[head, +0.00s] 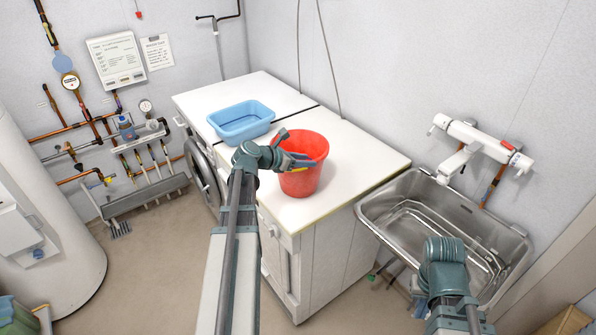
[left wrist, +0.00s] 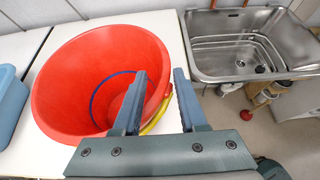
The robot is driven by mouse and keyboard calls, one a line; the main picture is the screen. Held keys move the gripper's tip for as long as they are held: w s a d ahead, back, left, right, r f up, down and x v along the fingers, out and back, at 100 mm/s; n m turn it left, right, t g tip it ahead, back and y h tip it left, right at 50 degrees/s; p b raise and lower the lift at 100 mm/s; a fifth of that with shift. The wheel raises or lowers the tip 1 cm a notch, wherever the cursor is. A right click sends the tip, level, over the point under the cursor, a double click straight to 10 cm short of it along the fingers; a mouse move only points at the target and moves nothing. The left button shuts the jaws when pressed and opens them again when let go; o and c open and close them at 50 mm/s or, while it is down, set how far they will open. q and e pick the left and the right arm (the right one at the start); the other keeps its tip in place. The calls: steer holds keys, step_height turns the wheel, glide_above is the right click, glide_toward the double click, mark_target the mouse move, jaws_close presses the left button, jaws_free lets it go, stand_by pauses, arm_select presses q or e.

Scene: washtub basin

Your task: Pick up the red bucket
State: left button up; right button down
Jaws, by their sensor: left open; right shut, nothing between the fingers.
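The red bucket (head: 303,175) stands upright on the white countertop, near its front edge. Its open top, a blue ring inside and a yellow handle show in the left wrist view (left wrist: 75,85). My left gripper (head: 291,150) is open at the bucket's left, near side. In the left wrist view, one finger of the left gripper (left wrist: 158,100) overlaps the bucket's opening and the other is outside the rim. I cannot tell whether either touches it. My right arm is over the near part of the sink; its fingers are hidden.
A light blue basin (head: 241,122) sits behind and left of the bucket on the countertop (head: 365,160). A metal sink (head: 385,215) with a wall tap (head: 478,140) is at the right. Pipes line the left wall. The counter right of the bucket is clear.

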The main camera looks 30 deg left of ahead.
arm_select(q)
steer(key=b+x, duration=0.1)
steer(key=x, duration=0.3)
steer(key=shift+w+f+b, duration=0.1)
steer(key=shift+w+b, duration=0.15)
steer(key=shift+b, duration=0.05)
jaws_close()
steer(key=shift+s, duration=0.1)
stand_by(1.0)
